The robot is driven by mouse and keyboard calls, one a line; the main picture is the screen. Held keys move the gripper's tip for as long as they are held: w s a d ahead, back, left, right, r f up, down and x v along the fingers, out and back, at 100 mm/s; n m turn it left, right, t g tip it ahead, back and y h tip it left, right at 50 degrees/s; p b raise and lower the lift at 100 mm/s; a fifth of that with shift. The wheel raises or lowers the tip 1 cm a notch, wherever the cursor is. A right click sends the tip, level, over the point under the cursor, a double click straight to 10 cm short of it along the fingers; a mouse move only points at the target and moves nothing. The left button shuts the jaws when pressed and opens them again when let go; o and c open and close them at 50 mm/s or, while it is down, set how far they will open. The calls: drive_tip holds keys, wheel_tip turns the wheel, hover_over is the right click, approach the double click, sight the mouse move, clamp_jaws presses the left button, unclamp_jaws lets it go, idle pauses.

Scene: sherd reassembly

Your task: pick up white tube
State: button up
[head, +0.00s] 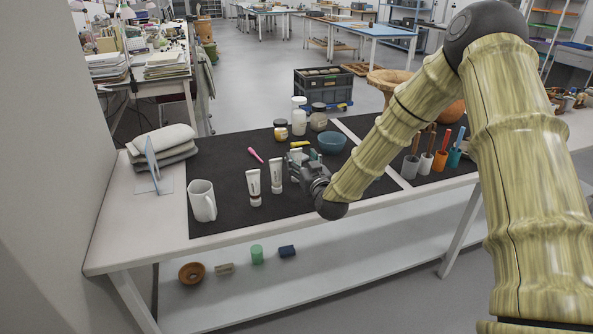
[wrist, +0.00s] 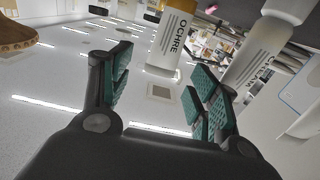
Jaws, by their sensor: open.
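White tubes with dark print stand upright on the black mat (head: 228,160) in the head view: one at the left (head: 253,187) and one to its right (head: 276,174). A further pale object shows partly behind my gripper (head: 301,169). My gripper is just right of the tubes, low over the mat. In the wrist view my gripper (wrist: 158,90) is open, with green-padded fingers spread and nothing held. A tube lettered OCHRE with a yellow band (wrist: 172,45) appears beyond the gap between the fingers.
A white mug (head: 202,201) stands left of the tubes. A pink item (head: 255,155), jars (head: 299,116) and a blue bowl (head: 332,142) are behind. Coloured tool cups (head: 427,162) stand at right. Folded grey cloths (head: 163,145) lie at the left end. Front-centre mat is clear.

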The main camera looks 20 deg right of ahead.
sight(297, 152)
drive_tip(key=shift+w+d, duration=0.15)
drive_tip(key=shift+w, duration=0.1)
drive_tip(key=shift+r, duration=0.2)
drive_tip(key=shift+w+a+r, duration=0.1)
drive_tip(key=shift+w+a, duration=0.1)
drive_tip(key=shift+w, duration=1)
drive_tip(key=shift+w+a+r, duration=0.1)
drive_tip(key=shift+w+a, duration=0.1)
drive_tip(key=shift+w, duration=1)
drive_tip(key=c, duration=1)
